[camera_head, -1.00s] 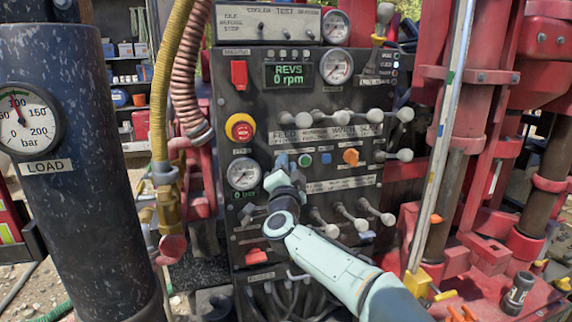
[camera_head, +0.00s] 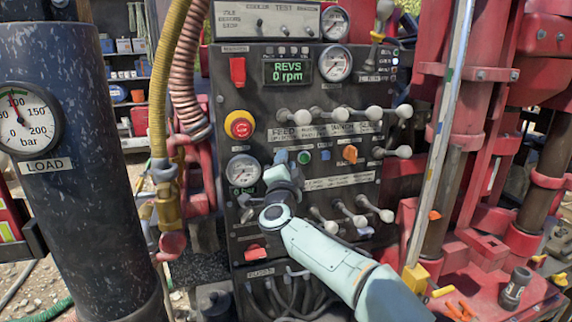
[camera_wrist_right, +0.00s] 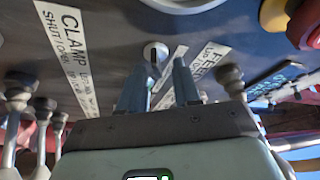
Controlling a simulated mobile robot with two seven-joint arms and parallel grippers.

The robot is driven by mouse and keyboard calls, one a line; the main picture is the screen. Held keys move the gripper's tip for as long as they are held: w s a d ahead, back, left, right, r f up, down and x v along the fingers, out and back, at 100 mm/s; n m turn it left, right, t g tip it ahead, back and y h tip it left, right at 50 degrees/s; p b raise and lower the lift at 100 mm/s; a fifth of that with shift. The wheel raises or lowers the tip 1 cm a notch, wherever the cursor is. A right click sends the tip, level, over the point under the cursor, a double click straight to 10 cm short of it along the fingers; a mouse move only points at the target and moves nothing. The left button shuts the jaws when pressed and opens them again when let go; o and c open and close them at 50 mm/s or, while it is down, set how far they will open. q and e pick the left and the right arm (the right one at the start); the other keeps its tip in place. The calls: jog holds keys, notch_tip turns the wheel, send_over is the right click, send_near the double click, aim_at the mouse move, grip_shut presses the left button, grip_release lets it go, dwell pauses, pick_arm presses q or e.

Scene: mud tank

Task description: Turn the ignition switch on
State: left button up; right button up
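My right gripper (camera_head: 281,158) is up against the black control panel (camera_head: 225,110), right of the lower round gauge (camera_head: 243,170). In the right wrist view its two blue fingers (camera_wrist_right: 160,68) are apart, with a gap between the tips. A round silver switch with a dark slot (camera_wrist_right: 155,52), which looks like the ignition switch, is just beyond the fingertips, in line with the gap. I cannot tell whether the fingers touch it. In the head view the gripper hides it. My left gripper is not in view.
A red-and-yellow stop button (camera_head: 239,125) is up and left of the gripper. A green button (camera_head: 304,157) and an orange knob (camera_head: 350,154) are to its right. Levers (camera_head: 388,212) stick out below right. The display (camera_head: 289,72) reads "REVS 0 rpm".

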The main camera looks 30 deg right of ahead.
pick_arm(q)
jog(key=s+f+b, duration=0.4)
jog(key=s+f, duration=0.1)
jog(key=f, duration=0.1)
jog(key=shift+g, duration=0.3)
pick_arm(e)
jog(key=v, duration=1.3)
jog(key=shift+a, duration=0.2)
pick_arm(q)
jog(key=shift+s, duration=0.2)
pick_arm(e)
jog(key=shift+s, duration=0.1)
